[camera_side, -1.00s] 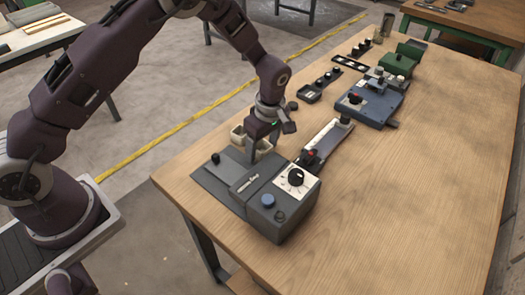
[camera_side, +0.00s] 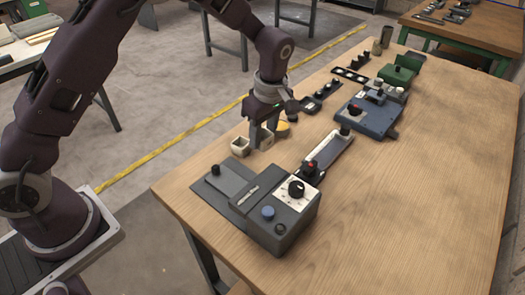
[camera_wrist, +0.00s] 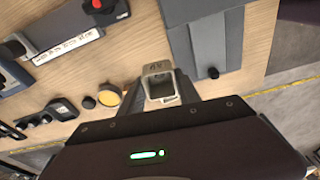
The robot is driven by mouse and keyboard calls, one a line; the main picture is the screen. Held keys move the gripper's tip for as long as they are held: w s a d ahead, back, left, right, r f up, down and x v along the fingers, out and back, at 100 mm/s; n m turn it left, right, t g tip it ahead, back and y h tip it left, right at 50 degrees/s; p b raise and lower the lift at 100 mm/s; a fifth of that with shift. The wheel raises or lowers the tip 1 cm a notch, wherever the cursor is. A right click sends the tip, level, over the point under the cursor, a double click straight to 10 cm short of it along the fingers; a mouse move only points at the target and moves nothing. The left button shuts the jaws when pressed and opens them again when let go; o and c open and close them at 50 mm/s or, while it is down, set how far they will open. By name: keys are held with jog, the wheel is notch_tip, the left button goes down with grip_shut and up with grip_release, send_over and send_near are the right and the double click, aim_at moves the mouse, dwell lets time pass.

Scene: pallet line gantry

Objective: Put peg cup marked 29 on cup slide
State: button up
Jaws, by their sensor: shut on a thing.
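A small pale square cup (camera_side: 265,141) is between the fingers of my gripper (camera_side: 262,133). In the wrist view the cup (camera_wrist: 159,85) shows its open top and a dark marking on its rim, too small to read surely. My gripper (camera_wrist: 160,92) is shut on it, over the table's far-left edge area. The plate also shows in the wrist view (camera_wrist: 205,35).
A dark control box (camera_side: 280,215) with a dial adjoins the plate. A long rail (camera_side: 330,152) with a red-topped knob lies to the right. A yellow disc (camera_side: 283,129) is just beyond my gripper. The right of the wooden table (camera_side: 420,190) is clear.

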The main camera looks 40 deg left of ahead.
notch_tip(320, 180, up, 2)
jog(key=s, duration=0.3)
jog(key=r+n, duration=0.1)
send_over(236, 188)
jog(key=f, duration=0.9)
jog(key=shift+d+f, duration=0.25)
jog(key=shift+f, duration=0.1)
jog(key=shift+f, duration=0.1)
jog(key=o, duration=1.3)
